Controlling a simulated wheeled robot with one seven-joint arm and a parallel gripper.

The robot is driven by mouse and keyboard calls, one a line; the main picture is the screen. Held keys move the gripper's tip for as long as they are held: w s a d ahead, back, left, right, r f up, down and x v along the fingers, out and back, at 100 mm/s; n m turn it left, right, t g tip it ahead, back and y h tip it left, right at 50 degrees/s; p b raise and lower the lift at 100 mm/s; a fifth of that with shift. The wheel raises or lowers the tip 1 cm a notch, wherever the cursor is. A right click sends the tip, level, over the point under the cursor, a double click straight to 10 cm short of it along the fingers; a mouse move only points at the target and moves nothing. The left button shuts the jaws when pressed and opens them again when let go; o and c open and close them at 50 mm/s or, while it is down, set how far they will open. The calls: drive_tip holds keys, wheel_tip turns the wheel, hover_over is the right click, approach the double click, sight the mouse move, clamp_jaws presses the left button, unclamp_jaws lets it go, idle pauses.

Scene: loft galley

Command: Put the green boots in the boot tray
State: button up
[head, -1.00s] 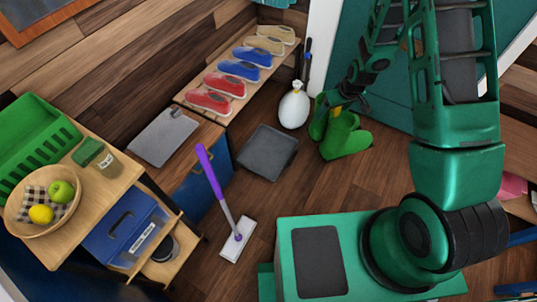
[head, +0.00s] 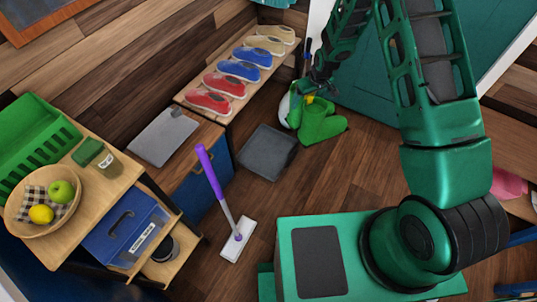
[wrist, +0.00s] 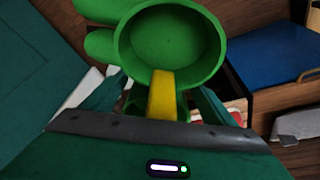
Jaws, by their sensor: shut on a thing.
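The green boots (head: 320,123) are at the upper middle of the head view, just right of and behind the boot tray, with their toes to the right. My gripper (head: 309,97) is at their top and is shut on them. In the wrist view the round open top of a green boot (wrist: 170,22) is close up, and a yellow tab (wrist: 162,95) lies between the fingers. I cannot tell how high the boots are off the floor. The dark grey boot tray (head: 267,152) lies empty on the wood floor.
A shoe bench (head: 228,103) with several red, blue and tan shoes stands behind the tray. A purple-handled mop (head: 213,180) stands in front of the tray. The floor right of the tray is clear.

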drive_tip(key=w+a+f+n+y, duration=0.1)
drive_tip(key=w+a+f+n, duration=0.15)
drive_tip(key=a+f, duration=0.4)
drive_tip(key=w+a+f+n, duration=0.1)
drive_tip(key=w+a+f, duration=0.25)
drive_tip(key=f, duration=0.55)
drive_tip(key=a+f+n, duration=0.1)
drive_tip(key=a+f, duration=0.3)
drive_tip(key=f, duration=0.8)
drive_tip(key=s+a+f+n+g, duration=0.1)
drive_tip(key=a+f, duration=0.4)
drive_tip(key=f, duration=0.8)
drive_tip(key=shift+s+a+n+y, duration=0.15)
drive_tip(key=shift+s+n+y, duration=0.15)
drive_tip(key=shift+n, duration=0.35)
drive_tip(key=o, duration=2.1)
drive_tip(key=shift+c, duration=0.2)
drive_tip(key=v, duration=1.2)
drive_tip(key=shift+w, duration=0.1)
